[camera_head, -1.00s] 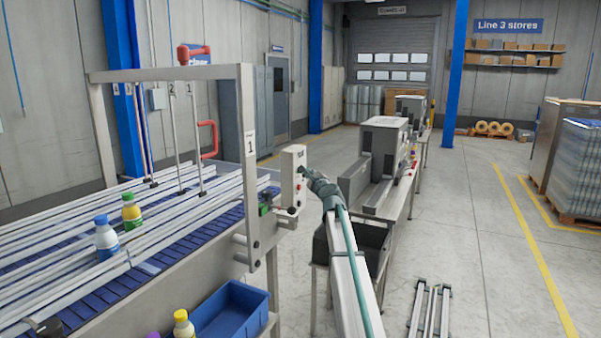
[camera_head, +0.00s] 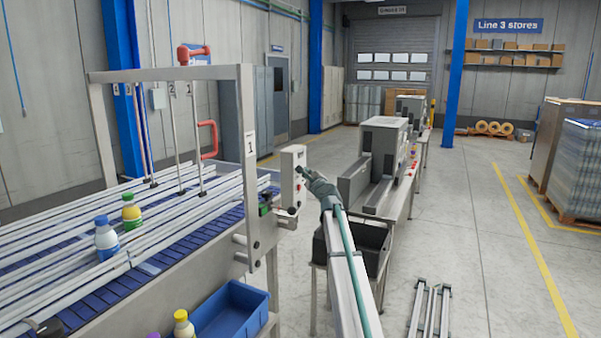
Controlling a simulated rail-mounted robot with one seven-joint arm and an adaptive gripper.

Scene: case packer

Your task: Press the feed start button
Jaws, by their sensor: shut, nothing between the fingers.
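A pale control box (camera_head: 292,178) stands on the right side of the conveyor frame, beside the post marked 1. Small buttons show on its right-hand face, including a red one (camera_head: 299,187). They are too small to tell which is the feed start button. My gripper (camera_head: 301,171) is shut and empty, with its tip at the upper part of the button face. It overlaps the box's edge in the picture; I cannot tell whether it touches a button.
A blue bin (camera_head: 232,312) sits in front. A grey machine (camera_head: 385,145) on a bench stands behind my arm. The floor to the right is mostly clear.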

